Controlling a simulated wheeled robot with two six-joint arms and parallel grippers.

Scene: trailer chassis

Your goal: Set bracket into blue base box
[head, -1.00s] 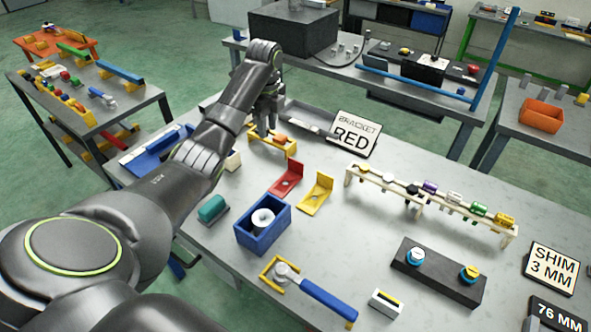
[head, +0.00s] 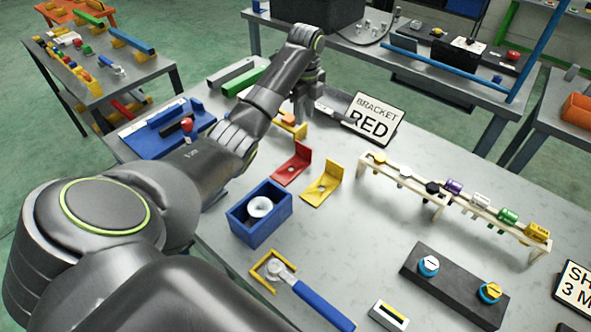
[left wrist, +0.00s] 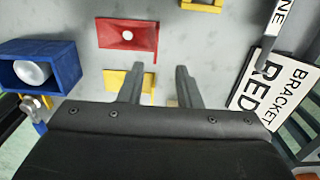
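The blue base box (head: 268,227) stands open on the grey table, with a white round part inside. It also shows at the left of the left wrist view (left wrist: 66,66). The red bracket (head: 291,166), an L-shaped plate with a hole, lies beyond the box; it also shows in the left wrist view (left wrist: 128,35). A yellow bracket (head: 324,186) lies to its right. My left gripper (head: 304,118) is above the table beyond the brackets, near the sign. In the left wrist view its fingers (left wrist: 157,72) are apart and empty. My right gripper is not in view.
A sign reading BRACKET RED (head: 372,120) stands at the back. A cream rack (head: 450,205) with several colored parts is at right. A blue-handled tool (head: 315,300) and a black block with two knobs (head: 455,285) lie nearer.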

